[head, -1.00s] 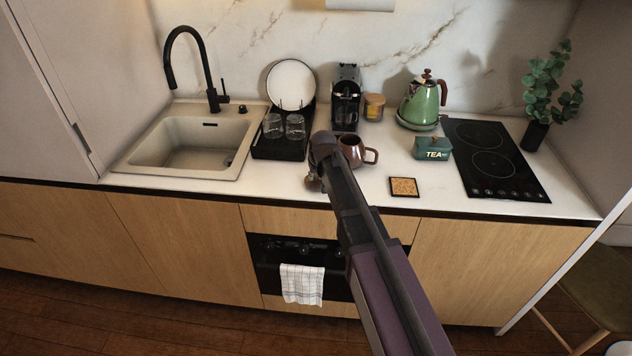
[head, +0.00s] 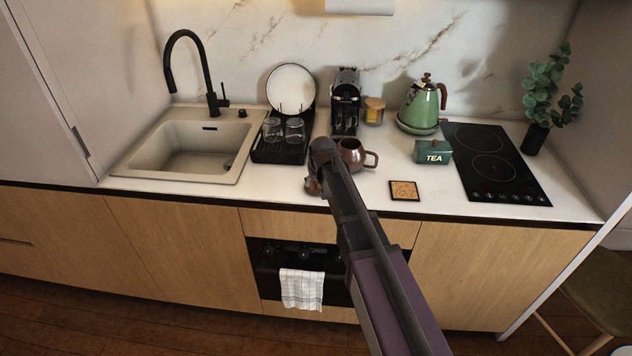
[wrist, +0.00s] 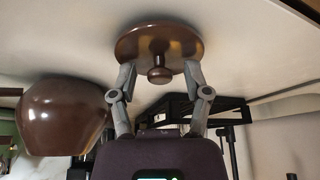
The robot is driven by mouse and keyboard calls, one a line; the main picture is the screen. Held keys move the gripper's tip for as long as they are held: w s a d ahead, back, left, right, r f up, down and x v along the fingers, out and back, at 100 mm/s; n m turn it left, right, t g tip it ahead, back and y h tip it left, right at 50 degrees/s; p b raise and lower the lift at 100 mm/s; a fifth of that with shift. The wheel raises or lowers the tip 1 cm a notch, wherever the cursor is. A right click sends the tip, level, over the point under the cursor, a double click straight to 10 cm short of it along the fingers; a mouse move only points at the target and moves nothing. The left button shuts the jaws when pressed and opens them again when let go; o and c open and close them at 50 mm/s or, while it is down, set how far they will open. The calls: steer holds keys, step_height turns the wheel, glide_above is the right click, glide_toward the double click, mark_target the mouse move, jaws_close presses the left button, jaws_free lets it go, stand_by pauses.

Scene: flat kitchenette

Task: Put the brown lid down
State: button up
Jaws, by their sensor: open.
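The brown lid (wrist: 184,44) is a round, glossy disc with a small knob. In the wrist view, which sees the counter at the top, it appears to lie flat against the white counter, knob facing my gripper. My gripper (wrist: 158,74) is open, with one finger on each side of the knob and a gap showing beside it. In the head view only a bit of the lid (head: 312,187) shows beside my arm's end, which hides the fingers.
A black dish rack (head: 278,152) with glasses and a plate stands behind left, beside the sink (head: 190,150). A coffee machine (head: 345,100), jar (head: 374,111), green kettle (head: 420,105), tea box (head: 434,151) and cork coaster (head: 404,191) stand around. Counter between coaster and pot is clear.

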steer(key=shift+r, duration=0.2)
steer(key=p+v, duration=1.1)
steer(key=v, duration=0.1)
stand_by(0.6)
steer(key=shift+d, duration=0.1)
stand_by(0.6)
steer(key=s+d+f+m+g+h, duration=0.1)
steer(key=s+d+m+g, duration=0.2)
steer(key=s+d, duration=1.8)
steer(key=shift+s+f+m+g, duration=0.25)
steer(key=shift+m+g, duration=0.15)
steer(key=shift+g, duration=0.3)
steer(key=shift+w+d, duration=0.1)
steer(key=shift+d, duration=0.05)
steer(key=shift+f+b, duration=0.75)
steer(key=shift+f, duration=0.15)
